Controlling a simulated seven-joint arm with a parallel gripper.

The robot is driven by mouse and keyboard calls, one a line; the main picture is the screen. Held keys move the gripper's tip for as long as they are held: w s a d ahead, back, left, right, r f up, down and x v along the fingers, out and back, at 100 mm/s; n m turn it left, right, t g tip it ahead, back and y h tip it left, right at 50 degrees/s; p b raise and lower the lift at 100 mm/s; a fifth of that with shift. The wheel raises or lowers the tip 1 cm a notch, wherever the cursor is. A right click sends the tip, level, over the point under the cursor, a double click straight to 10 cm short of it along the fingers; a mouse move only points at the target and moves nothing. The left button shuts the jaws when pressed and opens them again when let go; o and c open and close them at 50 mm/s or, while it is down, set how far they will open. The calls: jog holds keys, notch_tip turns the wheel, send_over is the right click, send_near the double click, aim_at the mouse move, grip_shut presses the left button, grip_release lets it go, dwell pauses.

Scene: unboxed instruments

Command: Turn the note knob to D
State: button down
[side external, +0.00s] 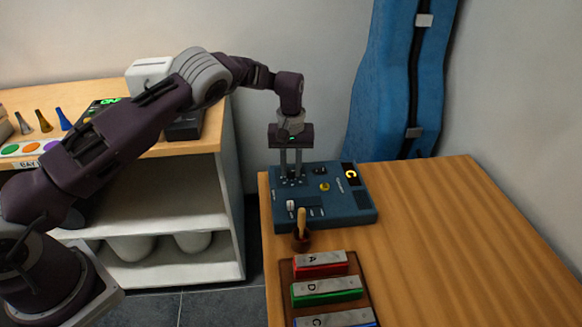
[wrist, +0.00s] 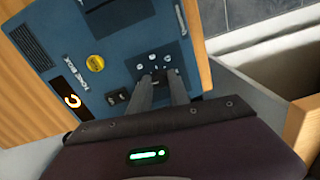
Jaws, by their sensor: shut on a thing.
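The blue instrument box (side external: 345,207) lies on the wooden table. Its small display (side external: 350,174) shows a lit yellow "C"; the display is also at the lower left in the wrist view (wrist: 72,102). My gripper (side external: 292,180) points straight down at the box's back left part. In the wrist view my gripper (wrist: 158,78) is shut on the note knob, which sits among several pale marks (wrist: 153,56). The fingers mostly hide the knob, so its pointer direction cannot be told.
A black control (side external: 320,170) and a yellow button (side external: 324,187) are close to my fingers. A pale slider (side external: 290,205) is on the front left. The table's right side is clear.

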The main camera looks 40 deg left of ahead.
aim_at(291, 171)
jog(key=m, duration=0.4)
jog(key=shift+m, duration=1.6)
jog(key=c, duration=1.2)
grip_release()
notch_tip(291, 171, up, 7)
jog(key=shift+r, duration=0.1)
